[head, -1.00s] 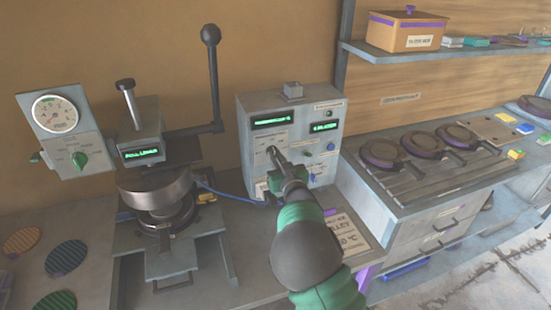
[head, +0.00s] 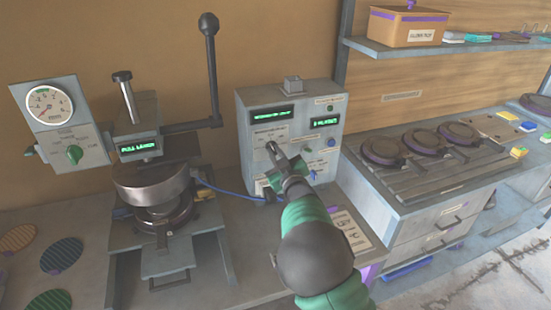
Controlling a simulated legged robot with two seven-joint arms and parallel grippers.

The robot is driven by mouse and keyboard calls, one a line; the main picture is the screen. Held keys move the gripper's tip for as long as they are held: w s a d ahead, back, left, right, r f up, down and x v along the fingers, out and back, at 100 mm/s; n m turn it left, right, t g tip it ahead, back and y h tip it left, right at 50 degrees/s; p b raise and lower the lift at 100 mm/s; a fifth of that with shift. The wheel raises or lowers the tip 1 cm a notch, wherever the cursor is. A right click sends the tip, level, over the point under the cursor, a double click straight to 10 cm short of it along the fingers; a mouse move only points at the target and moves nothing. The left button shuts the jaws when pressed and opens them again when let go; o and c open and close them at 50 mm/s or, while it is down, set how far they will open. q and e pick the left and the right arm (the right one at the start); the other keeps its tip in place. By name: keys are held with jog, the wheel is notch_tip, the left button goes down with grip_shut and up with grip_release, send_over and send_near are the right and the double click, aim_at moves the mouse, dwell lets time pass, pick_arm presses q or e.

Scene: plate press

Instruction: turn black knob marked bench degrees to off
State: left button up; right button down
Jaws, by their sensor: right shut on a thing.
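The grey control box (head: 325,106) stands on the bench, with two green-lit displays and several small knobs on its front. My right gripper (head: 272,150) is at the left part of that front panel, below the left display. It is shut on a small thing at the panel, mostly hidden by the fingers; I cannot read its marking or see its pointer. A label strip (head: 270,132) shows just above the fingertips. A blue knob (head: 331,142) sits to the right on the same panel, clear of the gripper. My left gripper is not in view.
The press (head: 155,185) with its upright black-knobbed lever (head: 212,75) stands left of the box. A gauge panel with a green knob (head: 74,154) is further left. A blue cable (head: 222,189) runs between press and box. Round dark plates (head: 424,139) lie on the right counter.

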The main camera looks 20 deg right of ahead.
jog(key=shift+a+f+n+b, duration=0.1)
jog(key=shift+f+n+b, duration=0.05)
jog(key=shift+n+b, duration=1.8)
jog(key=shift+a+f+n+b, duration=0.1)
jog(key=shift+n+b, duration=1.1)
jog(key=shift+n, duration=1.4)
jog(key=shift+f+n+b, duration=0.15)
jog(key=shift+n+b, duration=1.45)
jog(key=shift+n, duration=0.65)
jog(key=c, duration=1.5)
grip_release()
jog(key=shift+r, duration=0.1)
jog(key=shift+o, duration=0.2)
